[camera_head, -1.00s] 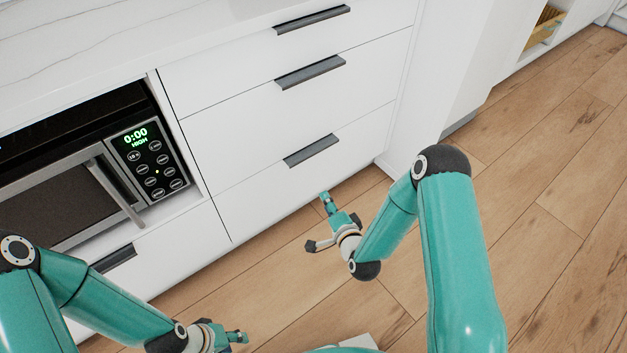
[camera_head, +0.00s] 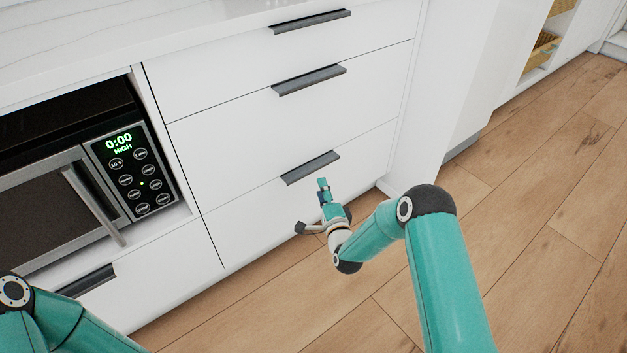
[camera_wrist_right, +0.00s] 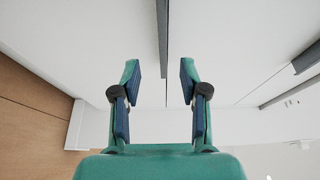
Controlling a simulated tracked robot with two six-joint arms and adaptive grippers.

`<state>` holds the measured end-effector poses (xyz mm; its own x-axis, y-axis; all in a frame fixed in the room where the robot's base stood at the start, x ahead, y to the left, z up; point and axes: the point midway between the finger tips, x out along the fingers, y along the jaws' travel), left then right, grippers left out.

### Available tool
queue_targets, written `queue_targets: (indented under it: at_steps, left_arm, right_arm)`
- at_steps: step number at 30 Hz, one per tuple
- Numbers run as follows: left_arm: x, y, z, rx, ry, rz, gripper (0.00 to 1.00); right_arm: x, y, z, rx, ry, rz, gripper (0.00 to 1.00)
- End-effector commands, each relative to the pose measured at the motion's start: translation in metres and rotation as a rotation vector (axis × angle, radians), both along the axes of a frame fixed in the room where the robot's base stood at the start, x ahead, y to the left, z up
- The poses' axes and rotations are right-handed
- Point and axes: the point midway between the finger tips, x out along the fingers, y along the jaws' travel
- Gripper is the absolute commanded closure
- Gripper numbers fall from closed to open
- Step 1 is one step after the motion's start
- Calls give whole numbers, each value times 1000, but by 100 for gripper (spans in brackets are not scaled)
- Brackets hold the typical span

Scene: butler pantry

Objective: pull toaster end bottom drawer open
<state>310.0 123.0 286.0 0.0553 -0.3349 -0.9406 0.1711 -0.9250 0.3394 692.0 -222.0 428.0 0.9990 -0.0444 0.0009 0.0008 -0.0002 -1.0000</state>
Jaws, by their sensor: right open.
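The bottom drawer (camera_head: 265,205) of the white stack right of the microwave is flush with the cabinet. Its dark bar handle (camera_head: 310,168) runs along its top edge. My right gripper (camera_head: 311,206) is open and empty, just below and in front of this handle. In the right wrist view its two fingers (camera_wrist_right: 160,76) are spread, and the dark handle (camera_wrist_right: 162,40) runs in line with the gap between them, beyond the tips. No contact with the handle shows. My left arm shows at the lower left; its gripper is out of frame. No toaster is in view.
Two closed drawers with dark handles (camera_head: 308,80) (camera_head: 311,21) sit above. A microwave (camera_head: 143,165) stands in a niche at left, over another handled drawer (camera_head: 90,280). The wooden floor (camera_head: 540,230) is clear in front and at right.

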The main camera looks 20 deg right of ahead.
Motion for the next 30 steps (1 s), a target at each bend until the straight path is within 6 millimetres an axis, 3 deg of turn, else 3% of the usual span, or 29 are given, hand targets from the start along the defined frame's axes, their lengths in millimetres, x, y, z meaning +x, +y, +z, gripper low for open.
queue_targets:
  at_steps: [3,9,15,23,24,30]
  left_arm:
    - [0,0,-11,0,0,0,60]
    - [0,0,-18,0,0,0,60]
    - [0,0,-21,0,0,0,60]
    - [0,0,-20,0,0,0,60]
    - [0,0,-20,0,0,0,60]
    - [0,0,-20,0,0,0,60]
  right_arm:
    - [25,0,-2,0,-4,0,56]
    - [53,-1,-2,0,-1,1,56]
    - [64,-1,-1,0,1,2,56]
    - [66,-1,0,0,1,2,56]
    - [66,-1,0,0,2,2,58]
    - [65,-2,0,0,2,2,91]
